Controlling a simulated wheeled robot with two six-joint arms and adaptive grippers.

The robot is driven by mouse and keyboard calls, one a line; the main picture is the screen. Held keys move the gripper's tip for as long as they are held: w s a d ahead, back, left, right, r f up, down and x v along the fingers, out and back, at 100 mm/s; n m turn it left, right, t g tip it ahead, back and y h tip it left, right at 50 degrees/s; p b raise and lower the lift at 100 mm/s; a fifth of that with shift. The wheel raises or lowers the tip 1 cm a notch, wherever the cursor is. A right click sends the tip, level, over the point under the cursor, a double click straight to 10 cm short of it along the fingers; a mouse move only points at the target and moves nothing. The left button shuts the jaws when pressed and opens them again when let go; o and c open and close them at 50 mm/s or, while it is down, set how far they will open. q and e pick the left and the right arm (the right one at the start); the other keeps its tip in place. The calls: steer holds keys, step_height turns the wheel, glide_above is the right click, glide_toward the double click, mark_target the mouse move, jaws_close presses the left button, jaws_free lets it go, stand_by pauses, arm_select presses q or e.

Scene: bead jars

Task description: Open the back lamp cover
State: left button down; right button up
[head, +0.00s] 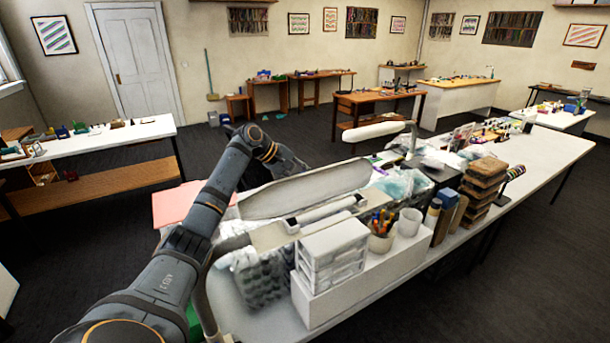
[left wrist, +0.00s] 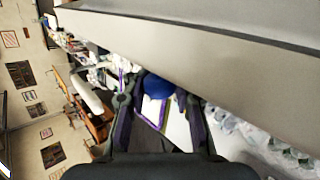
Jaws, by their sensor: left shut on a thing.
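The near magnifier lamp has a long pale cover (head: 305,190), which stands tilted up over its lamp head (head: 310,216), with a gap between them. A second white lamp (head: 378,131) stands farther back, its cover apparently down. My left gripper (head: 290,165) reaches behind the raised cover, its fingertips mostly hidden in the head view. In the left wrist view the cover (left wrist: 225,50) crosses the top right, close to my fingers. A round blue knob (left wrist: 158,86) sits between the fingertips of my left gripper (left wrist: 157,92) at the cover's edge. My right gripper is out of view.
White drawers (head: 332,256), a pen cup (head: 382,235), a white mug (head: 410,221) and stacked brown boxes (head: 482,185) crowd the near side of the white table (head: 530,178). Clear bead jars (left wrist: 240,135) stand below the cover. A pink mat (head: 178,203) lies at the left.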

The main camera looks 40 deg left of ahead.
arm_select(q)
steer(key=shift+a+f, duration=0.1)
steer(key=shift+f, duration=0.05)
steer(key=c, duration=1.6)
jaws_free()
steer(key=o, duration=0.5)
steer(key=shift+s+a+r, duration=0.2)
steer(key=shift+s, duration=0.2)
steer(key=shift+o, duration=0.2)
steer(key=shift+w, duration=0.1)
steer(key=shift+d, duration=0.1)
steer(key=shift+a+r, duration=0.2)
steer(key=shift+r, duration=0.15)
steer(key=v, duration=1.1)
steer(key=shift+s, duration=0.25)
